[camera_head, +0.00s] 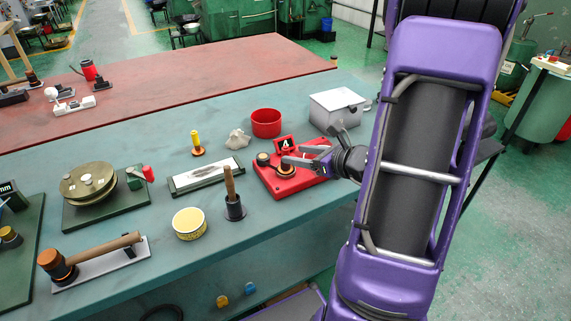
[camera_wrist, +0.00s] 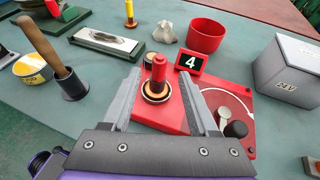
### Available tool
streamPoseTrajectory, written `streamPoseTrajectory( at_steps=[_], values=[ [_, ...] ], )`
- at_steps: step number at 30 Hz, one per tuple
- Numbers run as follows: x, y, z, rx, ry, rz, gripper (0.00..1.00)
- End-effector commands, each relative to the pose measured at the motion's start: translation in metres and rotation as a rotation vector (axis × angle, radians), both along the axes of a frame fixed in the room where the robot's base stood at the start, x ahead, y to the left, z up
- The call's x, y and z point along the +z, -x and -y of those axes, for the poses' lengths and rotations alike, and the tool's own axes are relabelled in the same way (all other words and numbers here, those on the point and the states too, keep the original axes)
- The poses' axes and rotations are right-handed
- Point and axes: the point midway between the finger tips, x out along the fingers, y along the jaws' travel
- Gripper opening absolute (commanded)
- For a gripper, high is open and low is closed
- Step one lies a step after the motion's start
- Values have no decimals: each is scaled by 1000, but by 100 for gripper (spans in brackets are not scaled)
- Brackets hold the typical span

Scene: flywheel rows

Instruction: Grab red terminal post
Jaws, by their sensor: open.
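The red terminal post (camera_wrist: 158,70) stands upright in a copper-coloured ring on a red base (camera_wrist: 163,116) in the wrist view. A black number 4 plate (camera_wrist: 190,61) stands just behind it. My gripper (camera_wrist: 161,84) is open, with one finger on each side of the post; I cannot tell whether either finger touches it.
A dark knob (camera_wrist: 236,129) on the red base is close to the right finger. A red cup (camera_wrist: 205,36) and a grey 24V box (camera_wrist: 290,72) stand behind. A wooden-handled tool in a dark holder (camera_head: 234,208) and a yellow tin (camera_head: 189,223) stand to the left.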

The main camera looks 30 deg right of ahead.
Motion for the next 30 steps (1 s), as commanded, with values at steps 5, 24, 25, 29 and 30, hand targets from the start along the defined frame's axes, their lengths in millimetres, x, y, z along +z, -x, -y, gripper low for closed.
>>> streamPoseTrajectory(
  at_steps=[5,24,25,29,30],
  values=[
    [-10,-22,-8,3,1,0,60],
    [-35,-70,-27,0,1,-1,60],
    [-35,-70,-27,0,1,-1,60],
    [-35,-70,-27,0,1,-1,58],
    [-35,-70,-27,0,1,-1,51]
  ],
)
